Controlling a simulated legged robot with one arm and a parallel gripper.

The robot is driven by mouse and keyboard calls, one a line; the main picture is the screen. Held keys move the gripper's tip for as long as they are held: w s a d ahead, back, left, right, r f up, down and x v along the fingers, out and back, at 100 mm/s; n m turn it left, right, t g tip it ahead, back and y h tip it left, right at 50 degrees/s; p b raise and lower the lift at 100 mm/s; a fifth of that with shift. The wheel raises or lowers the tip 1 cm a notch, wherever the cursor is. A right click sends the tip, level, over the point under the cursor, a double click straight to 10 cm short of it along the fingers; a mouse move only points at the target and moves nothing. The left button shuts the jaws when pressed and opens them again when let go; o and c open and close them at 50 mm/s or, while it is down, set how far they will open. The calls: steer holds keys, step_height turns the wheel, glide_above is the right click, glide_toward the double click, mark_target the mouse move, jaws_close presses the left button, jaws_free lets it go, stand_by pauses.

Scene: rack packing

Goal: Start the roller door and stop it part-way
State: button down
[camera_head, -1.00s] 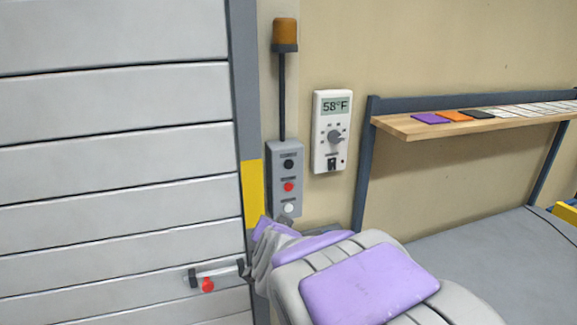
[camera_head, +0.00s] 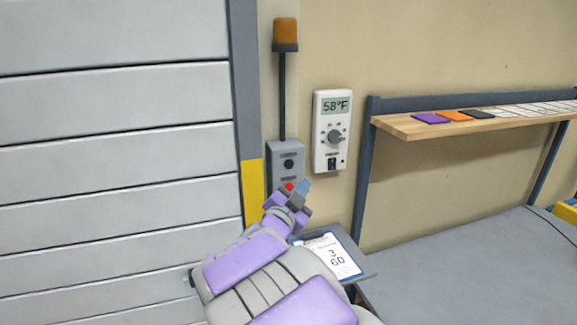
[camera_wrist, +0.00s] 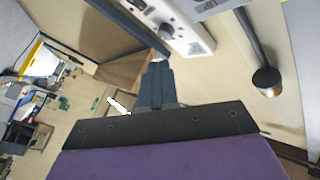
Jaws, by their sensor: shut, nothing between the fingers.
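The roller door (camera_head: 115,150) fills the left of the head view, its grey slats covering everything visible there. The grey control box (camera_head: 285,150) is on the wall just right of the yellow-marked door frame. Its black top button (camera_head: 289,164) shows clearly, and its red button (camera_head: 288,187) is partly covered. The white lower button is hidden behind my arm. My gripper (camera_head: 304,187) is shut and empty, in front of the lower part of the box; I cannot tell whether it touches. Its closed fingers also show in the wrist view (camera_wrist: 157,85).
An amber lamp (camera_head: 285,33) stands on a pole above the box. A white thermostat (camera_head: 331,130) reading 58°F is close on the right. A clipboard (camera_head: 335,255) marked "3 60" lies beside my arm. A wooden shelf (camera_head: 420,127) holds coloured cards.

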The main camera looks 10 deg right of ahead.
mark_target(289, 164)
steer(key=shift+w, duration=0.2)
steer(key=shift+w+a+p, duration=0.2)
steer(key=shift+w+p, duration=0.4)
steer(key=shift+w, duration=0.8)
steer(key=shift+w+a+p, duration=0.25)
steer(key=shift+w+p, duration=0.35)
steer(key=shift+w, duration=0.8)
steer(key=shift+w+a+p, duration=0.2)
steer(key=shift+w+p, duration=0.4)
steer(key=shift+w, duration=0.8)
steer(key=shift+w, duration=0.1)
steer(key=shift+w+r, duration=0.1)
steer(key=shift+w+p, duration=0.15)
steer(key=shift+p, duration=0.15)
